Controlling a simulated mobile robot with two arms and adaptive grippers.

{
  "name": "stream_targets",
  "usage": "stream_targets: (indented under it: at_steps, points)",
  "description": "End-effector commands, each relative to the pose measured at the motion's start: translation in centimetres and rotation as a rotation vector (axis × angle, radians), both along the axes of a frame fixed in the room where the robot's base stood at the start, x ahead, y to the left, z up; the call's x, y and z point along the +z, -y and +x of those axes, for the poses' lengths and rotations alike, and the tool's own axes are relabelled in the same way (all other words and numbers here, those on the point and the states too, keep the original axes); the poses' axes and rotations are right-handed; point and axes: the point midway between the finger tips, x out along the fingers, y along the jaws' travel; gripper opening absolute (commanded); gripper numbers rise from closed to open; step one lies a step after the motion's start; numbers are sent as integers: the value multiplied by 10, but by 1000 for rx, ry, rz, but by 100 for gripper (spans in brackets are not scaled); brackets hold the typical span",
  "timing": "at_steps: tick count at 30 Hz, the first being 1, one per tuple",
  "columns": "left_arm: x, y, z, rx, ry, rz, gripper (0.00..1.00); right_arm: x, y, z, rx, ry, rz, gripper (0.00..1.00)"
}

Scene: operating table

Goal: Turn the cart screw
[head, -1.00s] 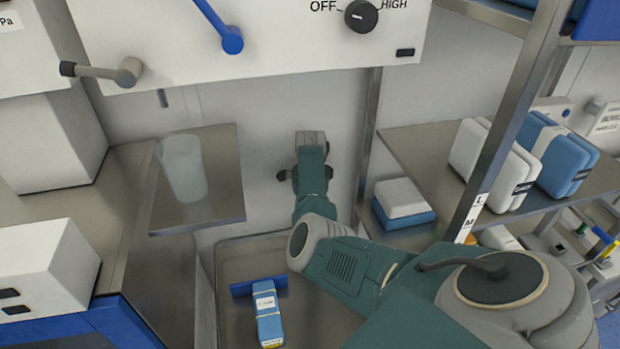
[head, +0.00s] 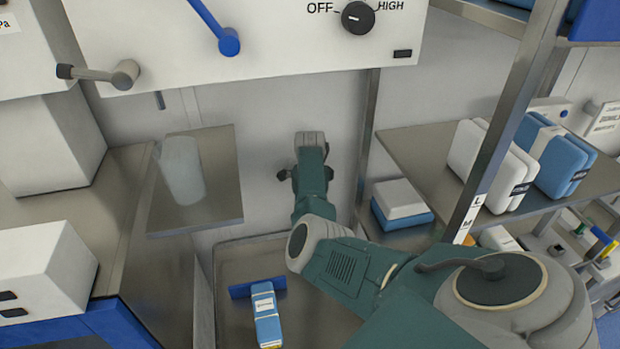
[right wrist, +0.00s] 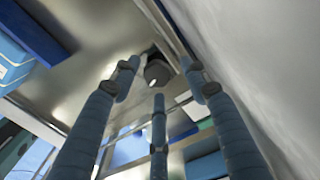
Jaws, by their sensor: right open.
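A dark round knob (right wrist: 157,72), likely the cart screw, shows in the right wrist view under a metal surface close to the pale wall. The three blue-grey fingers of my right gripper (right wrist: 160,84) are spread open and point at it, with the knob framed between their tips. I cannot tell how far beyond the tips it is; no finger is clearly shut on it. In the head view my right arm reaches towards the back wall, and my right gripper (head: 310,180) is mostly hidden behind its wrist. The screw cannot be made out there. My left gripper is out of view.
A small metal shelf (head: 222,205) with a translucent cup (head: 182,172) is left of my right wrist. A blue-and-white pack (head: 266,312) lies in the metal tray (head: 232,262) below. A metal post (head: 368,135) and a shelf (head: 415,150) with boxes are to the right.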

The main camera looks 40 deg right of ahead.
Motion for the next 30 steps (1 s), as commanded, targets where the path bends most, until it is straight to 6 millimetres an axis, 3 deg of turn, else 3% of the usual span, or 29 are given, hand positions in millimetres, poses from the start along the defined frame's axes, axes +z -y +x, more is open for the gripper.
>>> stream_targets:
  at_steps: [5,15,21,30]
  points:
    - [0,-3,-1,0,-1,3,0,10,0,1,0,2,0,45]
    - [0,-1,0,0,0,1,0,79,0,0,-1,4,0,45]
    - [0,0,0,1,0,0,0,110,1,0,-1,3,-1,45]
    - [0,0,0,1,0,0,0,120,1,-1,-1,0,0,45]
